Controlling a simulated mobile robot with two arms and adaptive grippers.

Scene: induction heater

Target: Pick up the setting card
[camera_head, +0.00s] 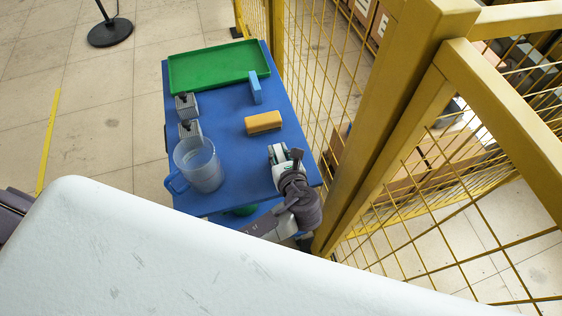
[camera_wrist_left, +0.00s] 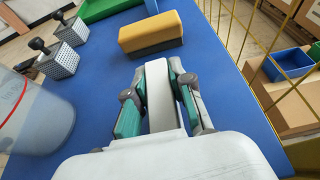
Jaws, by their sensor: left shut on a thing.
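My left gripper (camera_head: 283,154) is at the front right of the blue table (camera_head: 233,128). It is shut on a pale, flat slab, the setting card (camera_wrist_left: 158,88), which stands on edge between the two fingers in the left wrist view. In the head view the gripper mostly hides the card. In the left wrist view the gripper (camera_wrist_left: 160,98) has its green-padded fingers on both sides of the card. I cannot tell whether the card touches the table. My right gripper is not in view.
A yellow block (camera_head: 263,122) lies just beyond the gripper. A blue block (camera_head: 255,88), a green tray (camera_head: 215,65), two grey metal blocks (camera_head: 187,107) (camera_head: 190,130) and a clear jug (camera_head: 200,168) stand on the table. Yellow fencing (camera_head: 385,130) runs close along the right.

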